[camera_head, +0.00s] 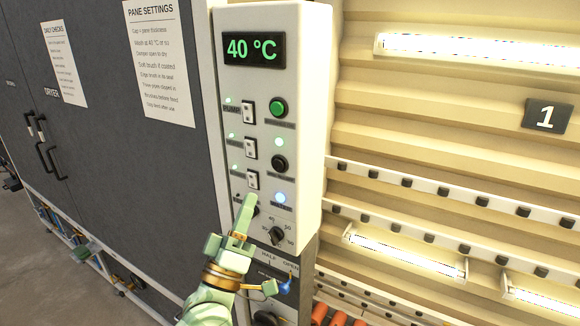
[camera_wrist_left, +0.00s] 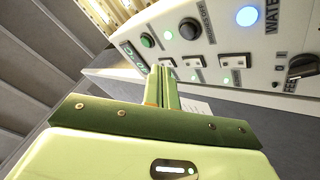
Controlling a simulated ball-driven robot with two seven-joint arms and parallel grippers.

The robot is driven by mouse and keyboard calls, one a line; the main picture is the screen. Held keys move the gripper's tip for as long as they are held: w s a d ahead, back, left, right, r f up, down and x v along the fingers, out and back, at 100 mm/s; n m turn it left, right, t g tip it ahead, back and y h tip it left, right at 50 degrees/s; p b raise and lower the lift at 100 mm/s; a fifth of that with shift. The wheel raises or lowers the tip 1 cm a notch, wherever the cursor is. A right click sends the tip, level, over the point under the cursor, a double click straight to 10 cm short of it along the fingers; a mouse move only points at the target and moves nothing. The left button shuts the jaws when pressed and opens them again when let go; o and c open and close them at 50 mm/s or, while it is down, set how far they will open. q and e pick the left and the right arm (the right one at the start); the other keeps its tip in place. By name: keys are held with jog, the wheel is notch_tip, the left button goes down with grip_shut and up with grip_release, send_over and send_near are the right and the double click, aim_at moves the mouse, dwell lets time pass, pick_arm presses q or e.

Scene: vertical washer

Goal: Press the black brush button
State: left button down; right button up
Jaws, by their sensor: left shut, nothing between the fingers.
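The black round button (camera_head: 280,163) sits on the right side of the white control panel (camera_head: 311,150), below the green round button (camera_head: 279,107). Its label is too small to read in the head view. A black round button also shows in the left wrist view (camera_wrist_left: 189,28), beside the green one (camera_wrist_left: 147,40). My left gripper (camera_head: 247,202) is shut and empty, pointing up at the lower left of the panel, below and left of the black button. Its fingertips (camera_wrist_left: 167,65) are in the wrist view too. I cannot tell whether they touch the panel. My right gripper is not in view.
Three rocker switches, the lowest (camera_head: 253,180) near my fingertips, line the panel's left side. A blue lamp (camera_head: 280,197) and a dial (camera_head: 278,235) are below the black button. The display (camera_head: 254,49) reads 40 °C.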

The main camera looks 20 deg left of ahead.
aim_at(278, 165)
pick_arm(q)
jog(key=r+n+y, duration=0.1)
jog(key=s+r+n+y, duration=0.1)
jog(key=n, duration=0.1)
jog(key=shift+s+a+t, duration=0.1)
jog(key=shift+a+t, duration=0.3)
jog(key=shift+w+d+b, duration=0.2)
jog(key=shift+w+b, duration=0.3)
jog(key=shift+w, duration=1.7)
jog(key=shift+w+d+b, duration=0.2)
jog(key=shift+w+b, duration=0.3)
jog(key=shift+w, duration=1.7)
jog(key=shift+w, duration=0.15)
jog(key=shift+w, duration=0.3)
